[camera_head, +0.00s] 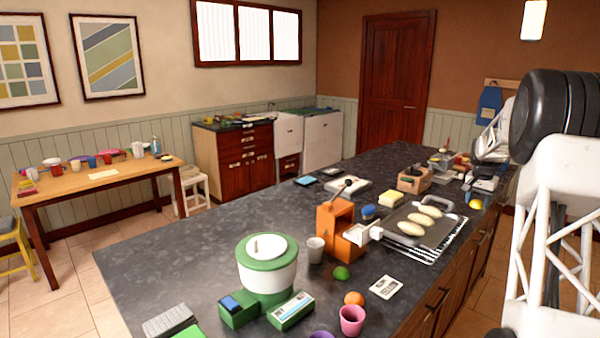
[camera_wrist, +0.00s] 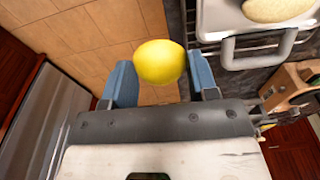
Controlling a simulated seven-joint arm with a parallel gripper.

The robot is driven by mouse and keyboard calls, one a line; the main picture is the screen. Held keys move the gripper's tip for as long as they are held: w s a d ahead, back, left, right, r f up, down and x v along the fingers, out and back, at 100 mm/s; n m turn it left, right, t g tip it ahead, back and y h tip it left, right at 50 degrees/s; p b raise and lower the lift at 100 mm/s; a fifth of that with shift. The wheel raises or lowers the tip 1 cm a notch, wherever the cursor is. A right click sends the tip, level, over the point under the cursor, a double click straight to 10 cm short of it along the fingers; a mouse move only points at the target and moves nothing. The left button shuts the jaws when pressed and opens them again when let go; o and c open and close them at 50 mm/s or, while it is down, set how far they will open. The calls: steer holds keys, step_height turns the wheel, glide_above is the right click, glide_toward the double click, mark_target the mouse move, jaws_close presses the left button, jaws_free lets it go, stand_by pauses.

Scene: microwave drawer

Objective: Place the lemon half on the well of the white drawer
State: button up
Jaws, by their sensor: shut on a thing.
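The lemon half (camera_wrist: 160,62) shows as a yellow rounded shape between the two blue fingers of my gripper (camera_wrist: 163,78) in the wrist view. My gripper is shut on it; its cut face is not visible. In the head view the lemon half (camera_head: 476,204) is a small yellow spot under my gripper, by the counter's right edge, beyond the tray. A white drawer (camera_head: 357,235) appears to stick out to the right from an orange housing (camera_head: 335,222) at mid counter. My gripper is well apart from it. The inside of its well is too small to make out.
A grey tray (camera_head: 430,234) with three pale oval loaves lies between the drawer and my gripper; its handle (camera_wrist: 228,52) shows in the wrist view. A white cup (camera_head: 316,250), a lime (camera_head: 342,273) and a green-and-white pot (camera_head: 267,268) stand near the housing. Tiled floor lies below my gripper.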

steer(key=s+d, duration=0.4)
steer(key=s, duration=0.5)
steer(key=s+d, duration=0.3)
steer(key=s, duration=0.5)
steer(key=s+d+n, duration=0.1)
steer(key=s+d, duration=0.3)
steer(key=s, duration=0.5)
steer(key=shift+s+d, duration=0.3)
steer(key=shift+s, duration=0.05)
